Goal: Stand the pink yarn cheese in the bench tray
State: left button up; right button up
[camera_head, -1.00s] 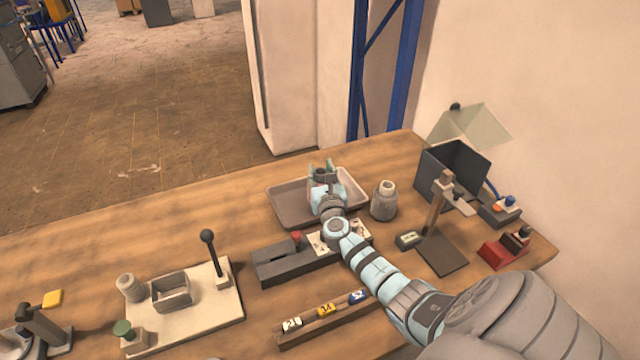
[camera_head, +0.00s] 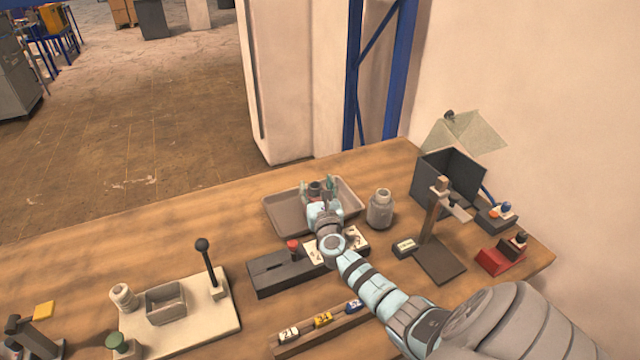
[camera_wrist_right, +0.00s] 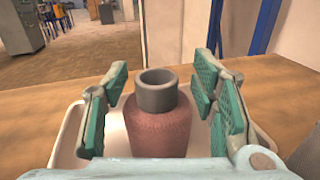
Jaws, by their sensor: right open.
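The pink yarn cheese (camera_wrist_right: 158,122) stands upright in the bench tray (camera_wrist_right: 70,142), its grey tube top showing in the right wrist view. My right gripper (camera_wrist_right: 162,105) is open, with its green pads on either side of the cheese and a visible gap on each side. In the head view my right gripper (camera_head: 319,188) is over the tray (camera_head: 283,215), and the cheese (camera_head: 315,190) is mostly hidden between its fingers. My left gripper is not in view.
A grey jar-like object (camera_head: 380,210) stands just right of the tray. A dark open box (camera_head: 450,180) and a stand (camera_head: 437,255) are further right. A dark block with a red knob (camera_head: 280,270) lies in front. The bench behind the tray is clear.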

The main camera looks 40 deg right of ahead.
jog(key=p+v, duration=0.2)
jog(key=v, duration=0.9)
jog(key=shift+s+r, duration=0.1)
